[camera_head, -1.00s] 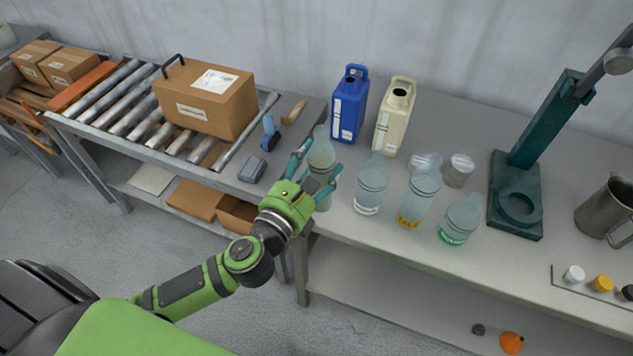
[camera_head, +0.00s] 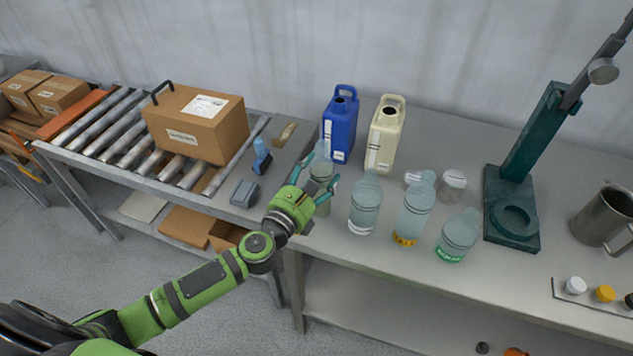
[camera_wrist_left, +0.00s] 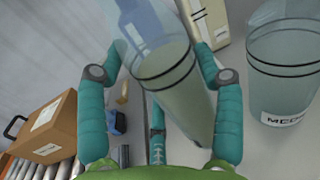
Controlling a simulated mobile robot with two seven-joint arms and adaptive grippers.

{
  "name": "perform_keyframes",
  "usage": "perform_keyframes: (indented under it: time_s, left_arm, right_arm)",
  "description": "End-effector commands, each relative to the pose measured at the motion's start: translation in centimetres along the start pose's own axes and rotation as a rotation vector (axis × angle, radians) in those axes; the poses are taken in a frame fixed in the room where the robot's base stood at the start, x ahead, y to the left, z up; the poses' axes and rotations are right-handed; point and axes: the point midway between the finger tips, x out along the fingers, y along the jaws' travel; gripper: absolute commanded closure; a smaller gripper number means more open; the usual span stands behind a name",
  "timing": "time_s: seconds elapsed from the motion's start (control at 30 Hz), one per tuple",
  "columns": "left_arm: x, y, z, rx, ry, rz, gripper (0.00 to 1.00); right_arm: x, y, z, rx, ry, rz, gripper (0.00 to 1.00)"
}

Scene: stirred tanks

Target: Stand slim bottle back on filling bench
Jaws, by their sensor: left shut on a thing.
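The slim bottle (camera_head: 321,172), clear with a greenish-grey body and dark ring lines, is at the left end of the filling bench (camera_head: 440,290). My left gripper (camera_head: 322,174) is shut on it, one finger on each side; in the left wrist view the bottle (camera_wrist_left: 168,70) is between the teal fingers (camera_wrist_left: 160,100). It looks about upright in the head view. Its base is partly hidden by the gripper, so I cannot tell whether it touches the bench top. My right gripper is not in view.
A clear bottle (camera_head: 365,205) stands close to the right, then a yellow-labelled bottle (camera_head: 413,210) and a green-labelled one (camera_head: 458,236). A blue jug (camera_head: 340,125) and cream jug (camera_head: 385,135) stand behind. A teal stand (camera_head: 511,205) is farther right. The roller conveyor (camera_head: 120,140) adjoins left.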

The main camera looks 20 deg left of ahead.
Motion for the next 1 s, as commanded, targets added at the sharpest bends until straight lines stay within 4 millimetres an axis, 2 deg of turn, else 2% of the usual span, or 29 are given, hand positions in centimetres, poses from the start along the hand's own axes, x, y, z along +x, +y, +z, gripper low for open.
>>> perform_keyframes:
  time_s: [0.1,0.37,0.4,0.43,0.47,0.83,1.0]
  left_arm:
    - [0.1,0.1,-0.9,0.001,-0.003,0.001,0.83]
    - [0.0,0.1,-0.8,0.001,-0.003,0.001,0.83]
    - [0.0,0.1,-1.0,0.001,-0.001,0.001,0.29]
    - [0.0,0.1,-1.0,0.001,-0.001,0.001,0.17]
    - [0.0,0.1,-0.9,0.001,-0.001,0.001,0.09]
    - [0.0,0.0,-0.8,0.001,-0.002,0.0,0.09]
    - [-1.6,0.0,-1.1,0.0,0.001,0.0,0.09]
  right_arm:
    - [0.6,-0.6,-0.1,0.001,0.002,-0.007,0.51]
    - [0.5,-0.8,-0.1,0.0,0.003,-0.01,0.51]
    - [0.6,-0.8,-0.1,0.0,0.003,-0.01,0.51]
    - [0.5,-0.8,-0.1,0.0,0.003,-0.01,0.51]
    - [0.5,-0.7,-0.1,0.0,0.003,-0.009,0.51]
    - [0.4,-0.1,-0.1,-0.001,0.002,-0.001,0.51]
    - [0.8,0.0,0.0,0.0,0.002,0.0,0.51]
